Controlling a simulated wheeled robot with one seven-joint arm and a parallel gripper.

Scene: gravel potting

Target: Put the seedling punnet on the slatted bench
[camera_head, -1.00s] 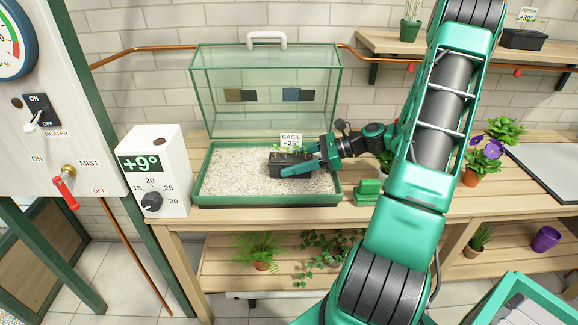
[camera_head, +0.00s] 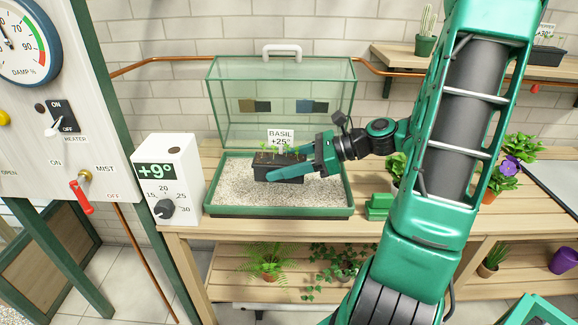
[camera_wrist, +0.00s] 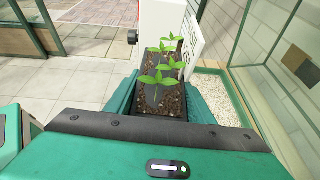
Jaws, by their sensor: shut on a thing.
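The seedling punnet (camera_head: 280,170) is a black tray of small green seedlings in brown soil, with a white label reading BASIL +25°. My gripper (camera_head: 303,168) is shut on it and holds it level above the gravel tray (camera_head: 240,213). My arm hides part of the bench.
The clear lid (camera_head: 280,80) stands open behind the tray. A white thermostat box (camera_head: 166,180) reading +9° stands at left. A small green block (camera_head: 378,206) and potted plants (camera_head: 505,170) stand on the bench at right. A wall shelf (camera_head: 400,55) is above.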

